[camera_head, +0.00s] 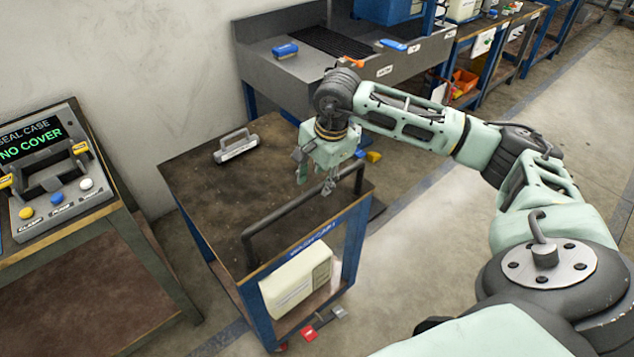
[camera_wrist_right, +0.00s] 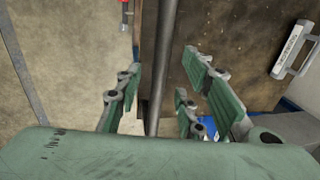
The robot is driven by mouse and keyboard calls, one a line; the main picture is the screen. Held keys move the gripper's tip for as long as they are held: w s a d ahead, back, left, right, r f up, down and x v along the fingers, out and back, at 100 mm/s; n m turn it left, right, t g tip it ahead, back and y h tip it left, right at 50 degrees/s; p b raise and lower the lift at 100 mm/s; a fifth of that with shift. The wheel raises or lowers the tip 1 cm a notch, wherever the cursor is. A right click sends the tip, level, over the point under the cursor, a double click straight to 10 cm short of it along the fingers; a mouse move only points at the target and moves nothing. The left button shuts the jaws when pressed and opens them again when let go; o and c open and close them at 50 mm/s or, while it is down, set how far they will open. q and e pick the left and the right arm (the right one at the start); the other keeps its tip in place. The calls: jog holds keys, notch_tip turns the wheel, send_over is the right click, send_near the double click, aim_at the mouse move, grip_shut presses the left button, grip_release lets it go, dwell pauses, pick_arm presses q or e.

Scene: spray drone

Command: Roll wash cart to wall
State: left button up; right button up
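The wash cart (camera_head: 205,185) has a worn brown top, a blue frame and a "WASH CART" label on its front edge. Its dark handle bar (camera_head: 290,212) runs along the near side of the top. My right gripper (camera_head: 317,180) is over the far end of that bar. In the right wrist view the bar (camera_wrist_right: 163,60) passes between the fingers of my right gripper (camera_wrist_right: 160,95), with gaps on both sides; the fingers are open. The pale wall (camera_head: 130,60) stands behind the cart. My left gripper is out of view.
A bench with a seal case device (camera_head: 60,180) reading "NO COVER" stands left of the cart. A grey sink station (camera_head: 300,65) stands behind it. A grey-handled item (camera_head: 236,146) lies on the cart top; a cream container (camera_head: 297,280) sits below. Floor at right is open.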

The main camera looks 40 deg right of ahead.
aim_at(317, 188)
jog(key=shift+w+f, duration=0.2)
jog(key=shift+f, duration=0.6)
jog(key=shift+w+f, duration=0.15)
jog(key=shift+f, duration=0.65)
jog(key=shift+c, duration=0.4)
grip_shut()
